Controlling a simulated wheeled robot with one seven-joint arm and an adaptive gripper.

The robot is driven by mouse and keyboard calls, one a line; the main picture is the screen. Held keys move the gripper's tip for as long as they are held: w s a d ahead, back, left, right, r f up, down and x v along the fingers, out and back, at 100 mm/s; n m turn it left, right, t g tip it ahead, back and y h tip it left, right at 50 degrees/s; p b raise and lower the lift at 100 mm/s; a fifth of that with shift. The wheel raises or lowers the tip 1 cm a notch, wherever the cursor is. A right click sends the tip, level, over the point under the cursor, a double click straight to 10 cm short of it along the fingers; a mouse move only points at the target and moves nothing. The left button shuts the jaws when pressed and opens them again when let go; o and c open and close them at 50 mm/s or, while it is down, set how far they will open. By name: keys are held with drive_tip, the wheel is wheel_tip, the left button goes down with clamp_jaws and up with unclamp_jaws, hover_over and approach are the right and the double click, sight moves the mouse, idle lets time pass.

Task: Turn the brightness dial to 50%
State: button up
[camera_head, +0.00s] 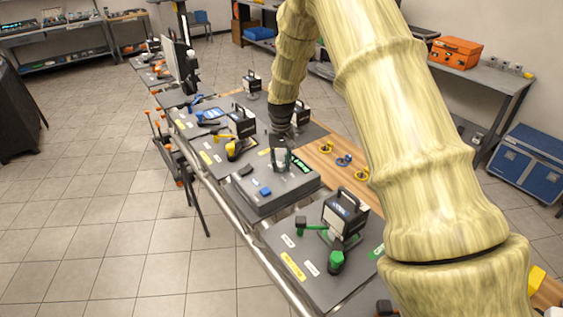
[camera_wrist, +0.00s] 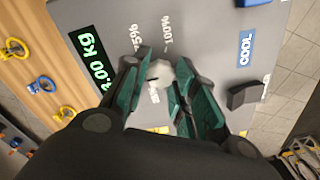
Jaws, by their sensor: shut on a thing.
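The brightness dial (camera_wrist: 160,73) is a small pale grey round knob on a grey console (camera_wrist: 205,35). A dark pointer mark shows on it. White printed labels, one reading 100%, sit around it on the panel; part of the print is hidden by the fingers. My gripper (camera_wrist: 163,78) has its green-lined fingers on both sides of the dial and is shut on it. In the head view, my gripper (camera_head: 281,160) is down on the top of the console (camera_head: 285,196), and the dial is hidden there.
A lamp station with green parts (camera_head: 345,215) stands nearer. Yellow and blue rings (camera_head: 343,160) lie on the wooden strip.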

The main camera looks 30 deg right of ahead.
sight(281, 164)
drive_tip(key=shift+s+f, duration=0.15)
drive_tip(key=shift+f, duration=0.05)
drive_tip(key=o, duration=0.9)
drive_tip(key=shift+o, duration=0.9)
drive_tip(key=shift+r, duration=0.15)
wheel_tip(281, 164, up, 12)
